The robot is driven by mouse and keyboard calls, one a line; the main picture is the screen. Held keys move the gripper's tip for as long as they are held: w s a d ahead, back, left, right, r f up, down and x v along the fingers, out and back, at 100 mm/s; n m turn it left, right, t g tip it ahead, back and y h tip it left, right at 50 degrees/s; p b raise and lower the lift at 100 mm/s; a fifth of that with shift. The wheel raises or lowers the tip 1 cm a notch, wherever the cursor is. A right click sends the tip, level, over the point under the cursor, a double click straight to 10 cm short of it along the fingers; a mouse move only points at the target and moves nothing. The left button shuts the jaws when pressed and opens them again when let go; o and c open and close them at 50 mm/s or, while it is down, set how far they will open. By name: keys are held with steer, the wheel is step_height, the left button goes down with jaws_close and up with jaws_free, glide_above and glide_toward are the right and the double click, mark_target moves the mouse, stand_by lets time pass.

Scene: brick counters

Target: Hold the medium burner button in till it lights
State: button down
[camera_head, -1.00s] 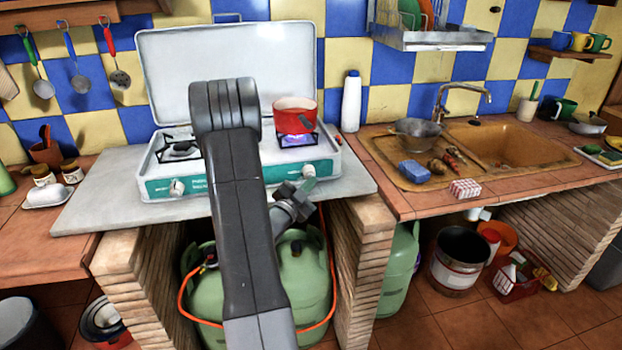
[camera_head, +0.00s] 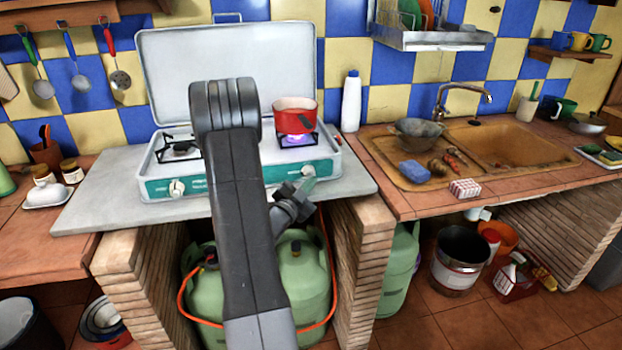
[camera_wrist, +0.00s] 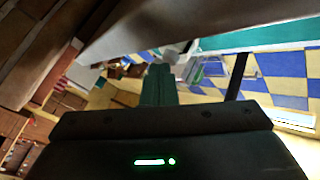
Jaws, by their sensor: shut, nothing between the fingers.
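A white two-burner stove (camera_head: 330,165) with a raised lid and teal front panel stands on the grey slab. A red pot (camera_head: 295,108) sits over its right burner, where a violet-blue flame (camera_head: 296,140) shows. The left burner (camera_head: 180,148) shows no flame. A left knob (camera_head: 177,187) and a right knob (camera_head: 309,170) are on the panel. I cannot tell a separate button; my arm hides the panel's middle. My gripper (camera_head: 308,184) is shut and empty, its green fingertips at the right knob; contact is unclear. The fingers also show in the wrist view (camera_wrist: 158,86).
Green gas cylinders (camera_head: 300,275) with an orange hose (camera_head: 332,270) stand under the slab between brick piers. A white bottle (camera_head: 351,102) stands right of the stove. The sink (camera_head: 515,145) is further right. Small jars (camera_head: 70,170) stand at left.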

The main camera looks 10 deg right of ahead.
steer(key=shift+s+b, duration=0.65)
steer(key=shift+s, duration=0.15)
steer(key=shift+s, duration=0.1)
steer(key=s+b, duration=0.2)
steer(key=s, duration=0.2)
steer(key=shift+s+d+b, duration=0.1)
steer(key=shift+s+b, duration=0.25)
steer(key=shift+s, duration=0.05)
steer(key=w+p, duration=0.1)
steer(key=p, duration=0.2)
steer(key=shift+w+r, duration=0.2)
steer(key=shift+w, duration=0.15)
